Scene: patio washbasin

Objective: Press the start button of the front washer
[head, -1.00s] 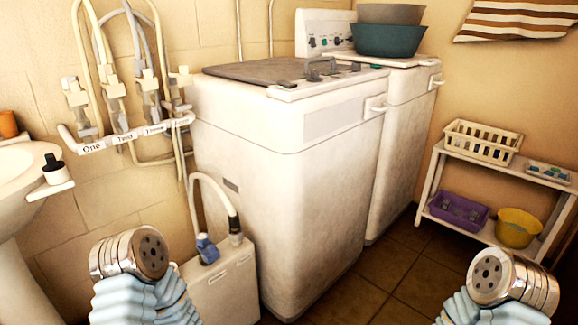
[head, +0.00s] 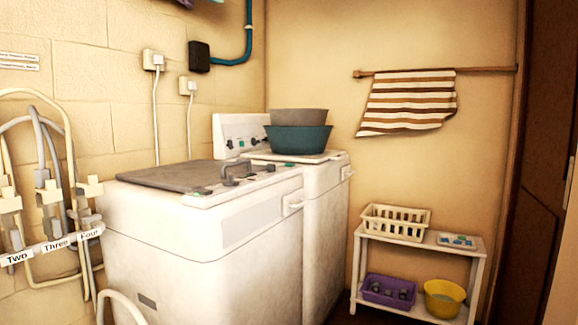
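The front washer (head: 200,270) is a worn white top-loader at the left centre of the head view. Its grey lid (head: 172,173) is shut, with a dark handle (head: 236,172) at the lid's right end. A control strip (head: 247,180) with small green marks runs along the top's right edge; single buttons are too small to tell apart. A second white washer (head: 325,215) stands behind it, with an upright dial panel (head: 240,135) at its back. Neither of my grippers shows now.
A teal basin (head: 298,140) with a grey one (head: 299,115) in it sits on the rear washer. Labelled hoses and taps (head: 45,205) line the left wall. A white shelf (head: 452,245) holds a cream basket (head: 396,222), a purple tray (head: 389,291) and a yellow bucket (head: 444,298).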

